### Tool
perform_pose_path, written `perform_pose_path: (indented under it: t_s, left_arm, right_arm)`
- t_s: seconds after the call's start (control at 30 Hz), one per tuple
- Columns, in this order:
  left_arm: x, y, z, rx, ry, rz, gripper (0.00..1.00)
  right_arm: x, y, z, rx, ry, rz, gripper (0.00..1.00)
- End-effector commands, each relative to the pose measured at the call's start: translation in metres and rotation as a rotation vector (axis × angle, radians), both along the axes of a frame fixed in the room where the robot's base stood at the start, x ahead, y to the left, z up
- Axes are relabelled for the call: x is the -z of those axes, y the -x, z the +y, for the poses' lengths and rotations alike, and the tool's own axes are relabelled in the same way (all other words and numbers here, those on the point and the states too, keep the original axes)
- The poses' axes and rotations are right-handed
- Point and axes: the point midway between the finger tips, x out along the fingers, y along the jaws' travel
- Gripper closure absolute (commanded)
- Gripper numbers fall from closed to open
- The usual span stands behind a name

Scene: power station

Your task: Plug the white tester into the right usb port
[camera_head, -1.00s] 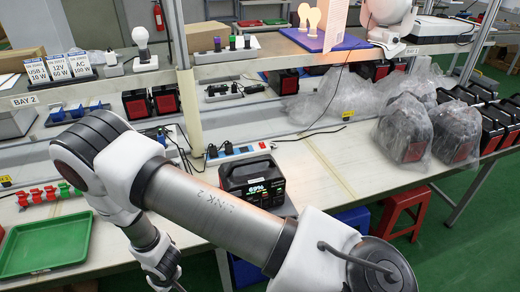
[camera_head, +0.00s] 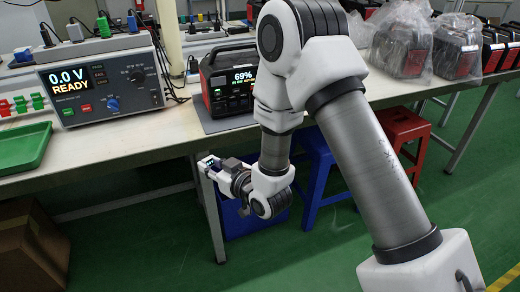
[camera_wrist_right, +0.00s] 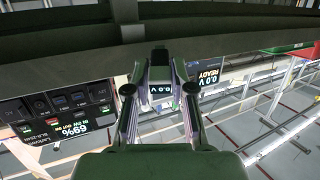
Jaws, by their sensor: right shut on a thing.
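The power station (camera_head: 228,82) stands on the bench, black with red trim, its screen reading 69%. In the right wrist view the power station (camera_wrist_right: 60,118) is at the left, upside down, with a row of dark ports above its screen; which one is the right usb port I cannot tell. My right gripper (camera_head: 215,168) is in front of the bench edge, below and apart from the station. The tester (camera_head: 208,161) looks small and pale in the head view. My left gripper is out of view.
An instrument (camera_head: 100,82) reading 0.0 V READY stands left of the station. A green tray (camera_head: 24,147) lies at the far left. A blue bin (camera_head: 245,220) and red stool (camera_head: 405,135) are under the bench. Bare bench top lies between instrument and front edge.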

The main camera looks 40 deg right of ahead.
Motion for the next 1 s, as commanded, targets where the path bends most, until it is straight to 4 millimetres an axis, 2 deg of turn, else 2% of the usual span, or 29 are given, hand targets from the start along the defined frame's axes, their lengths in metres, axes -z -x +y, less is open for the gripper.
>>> perform_pose_path:
  t_s: [0.03,0.2,0.3,0.37,0.57,1.0]
  left_arm:
    - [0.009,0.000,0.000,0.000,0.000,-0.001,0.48]
    - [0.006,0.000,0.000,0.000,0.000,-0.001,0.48]
    - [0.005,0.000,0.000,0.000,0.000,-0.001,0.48]
    - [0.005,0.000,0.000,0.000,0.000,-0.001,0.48]
    - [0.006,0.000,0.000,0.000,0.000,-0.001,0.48]
    - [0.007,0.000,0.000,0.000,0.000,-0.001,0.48]
  right_arm:
    - [0.000,0.000,-0.021,0.062,-0.017,-0.069,1.00]
    - [-0.036,0.001,-0.093,0.272,-0.014,-0.296,1.00]
    - [-0.054,0.004,-0.125,0.356,0.000,-0.394,1.00]
    - [-0.061,0.007,-0.136,0.386,0.008,-0.433,1.00]
    - [-0.067,0.004,-0.146,0.405,0.018,-0.466,1.00]
    - [-0.066,-0.028,-0.153,0.402,0.018,-0.464,1.00]
